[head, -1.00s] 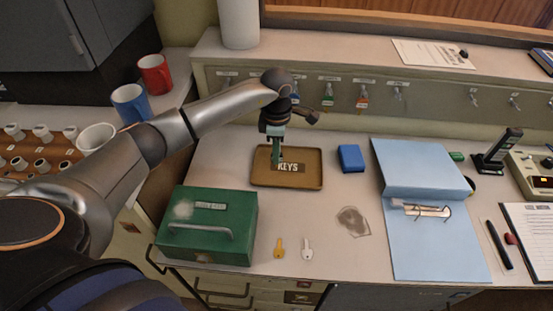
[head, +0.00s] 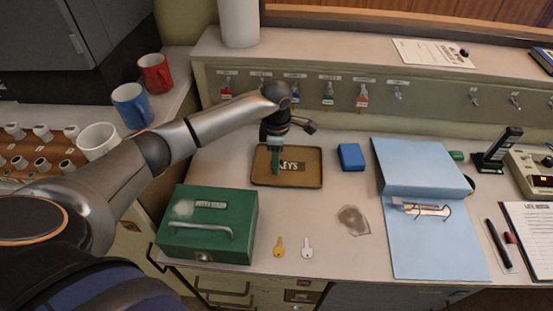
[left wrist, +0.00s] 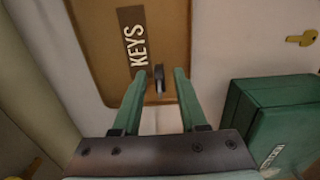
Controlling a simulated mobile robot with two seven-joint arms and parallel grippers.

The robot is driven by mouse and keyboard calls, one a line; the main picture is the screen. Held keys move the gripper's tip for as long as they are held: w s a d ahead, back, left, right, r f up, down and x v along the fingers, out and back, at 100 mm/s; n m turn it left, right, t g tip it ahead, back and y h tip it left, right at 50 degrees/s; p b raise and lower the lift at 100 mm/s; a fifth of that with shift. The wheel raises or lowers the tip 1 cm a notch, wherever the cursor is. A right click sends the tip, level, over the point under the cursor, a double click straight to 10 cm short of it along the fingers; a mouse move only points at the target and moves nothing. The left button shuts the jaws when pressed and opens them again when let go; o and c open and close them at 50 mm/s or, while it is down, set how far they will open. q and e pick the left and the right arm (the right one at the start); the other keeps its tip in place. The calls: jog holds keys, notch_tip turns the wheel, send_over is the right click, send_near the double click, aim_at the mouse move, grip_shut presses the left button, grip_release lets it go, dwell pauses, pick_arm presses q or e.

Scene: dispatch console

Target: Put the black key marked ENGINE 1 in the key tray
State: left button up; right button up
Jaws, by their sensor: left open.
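The brown key tray (head: 312,180) with a KEYS label stands on the desk, and its floor fills the upper part of the left wrist view (left wrist: 170,25). My left gripper (head: 276,171) is over the tray's left part, pointing down. In the left wrist view its two green fingers (left wrist: 156,74) are apart. A small black key (left wrist: 158,74) shows between the fingertips, against the tray, with clear gaps to both fingers. I cannot read any mark on it. In the head view the gripper hides it. My right gripper is not in view.
A green cash box (head: 207,247) stands in front of the tray. A yellow key (head: 279,248) and a silver key (head: 307,248) lie on the desk. A blue box (head: 351,158) and blue folder (head: 432,240) are to the right. Keys hang on the panel (head: 300,82) behind.

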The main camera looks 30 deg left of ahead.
pick_arm(q)
notch_tip(320, 180, up, 12)
jog(key=shift+r, duration=0.2)
dwell(0.4)
jog(key=shift+f, duration=0.1)
